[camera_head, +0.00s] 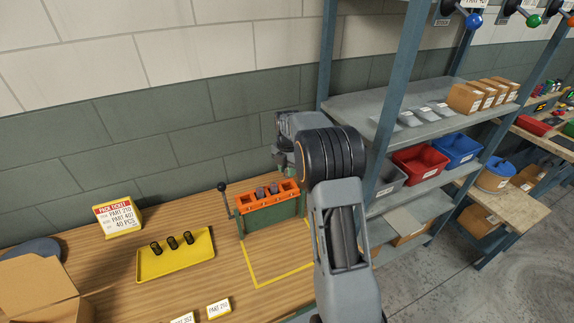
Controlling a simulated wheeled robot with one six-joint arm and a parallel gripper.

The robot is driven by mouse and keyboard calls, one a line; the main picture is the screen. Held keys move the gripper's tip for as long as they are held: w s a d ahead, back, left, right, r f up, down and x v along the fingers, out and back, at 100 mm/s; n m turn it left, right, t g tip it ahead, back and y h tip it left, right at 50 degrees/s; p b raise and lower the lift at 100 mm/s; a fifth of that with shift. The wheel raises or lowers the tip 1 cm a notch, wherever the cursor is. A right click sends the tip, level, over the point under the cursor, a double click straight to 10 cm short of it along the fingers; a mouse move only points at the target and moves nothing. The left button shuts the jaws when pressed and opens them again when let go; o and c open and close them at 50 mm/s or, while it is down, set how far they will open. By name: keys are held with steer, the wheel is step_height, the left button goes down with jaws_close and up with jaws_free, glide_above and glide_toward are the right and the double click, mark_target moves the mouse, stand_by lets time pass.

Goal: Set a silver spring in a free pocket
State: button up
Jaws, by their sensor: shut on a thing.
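An orange rack (268,199) with a row of pockets stands on a green stand on the wooden bench. Two greyish springs, one on the left (260,193) and one on the right (273,188), sit in its middle pockets. The left end pocket looks empty; the right end lies close under my wrist. Three dark springs (172,242) stand in a yellow tray (150,266) to the left. My gripper (284,171) is just above the rack's right end, mostly hidden by my wrist. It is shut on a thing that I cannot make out.
A black-knobbed lever (223,189) rises at the rack's left side. A pick ticket (117,217) stands behind the tray, and a cardboard box (40,290) is at the left. Blue-framed shelves (432,131) with bins stand close on the right. Yellow tape marks bare bench before the rack.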

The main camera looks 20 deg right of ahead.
mark_target(288, 184)
steer(key=shift+f, duration=0.85)
steer(key=shift+f+b, duration=1.75)
steer(key=shift+f, duration=0.65)
steer(key=shift+s+a+f, duration=0.1)
steer(key=shift+s+f, duration=0.05)
steer(key=shift+f, duration=0.1)
